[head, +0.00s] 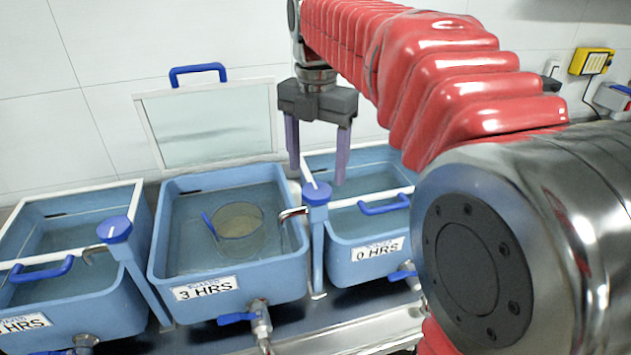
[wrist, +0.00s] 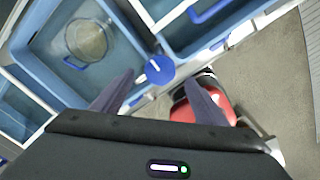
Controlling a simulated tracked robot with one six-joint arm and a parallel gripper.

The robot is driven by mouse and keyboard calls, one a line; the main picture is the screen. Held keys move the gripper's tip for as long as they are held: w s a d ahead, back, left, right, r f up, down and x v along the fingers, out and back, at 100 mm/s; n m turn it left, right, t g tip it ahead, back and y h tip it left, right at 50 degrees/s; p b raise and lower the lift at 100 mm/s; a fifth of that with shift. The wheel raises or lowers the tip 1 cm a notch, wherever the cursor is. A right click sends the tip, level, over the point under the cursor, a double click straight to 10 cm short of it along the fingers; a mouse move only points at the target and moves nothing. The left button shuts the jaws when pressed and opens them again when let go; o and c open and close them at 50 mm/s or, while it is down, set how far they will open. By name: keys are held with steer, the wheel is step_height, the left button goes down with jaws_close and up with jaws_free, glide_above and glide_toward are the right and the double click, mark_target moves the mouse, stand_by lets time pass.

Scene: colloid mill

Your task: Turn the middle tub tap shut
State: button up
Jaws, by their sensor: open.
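The middle tub (head: 186,258) is blue, labelled 3 HRS, and holds water and a glass beaker (head: 239,225). Its tap, a round blue knob (head: 317,193) with a white mark, tops a post at the tub's right side, with a metal spout pointing over the tub. The knob shows in the wrist view (wrist: 160,69) just past the fingertips, between them in the picture. My gripper (head: 317,172) is open and empty, pointing down, around and slightly above the knob in the picture. I cannot tell the exact gap. The purple fingers also show in the wrist view (wrist: 160,83).
A similar knob (head: 115,229) stands between the left and middle tubs. The right tub (head: 365,265), labelled 0 HRS, has a blue handle (head: 384,204) close to the knob. The middle tub's lid (head: 208,128) stands raised behind. A blue drain lever (head: 236,318) sits below its front.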

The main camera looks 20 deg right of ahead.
mark_target(316, 190)
steer(key=shift+f, duration=2.35)
steer(key=shift+c, duration=0.5)
steer(key=c, duration=0.9)
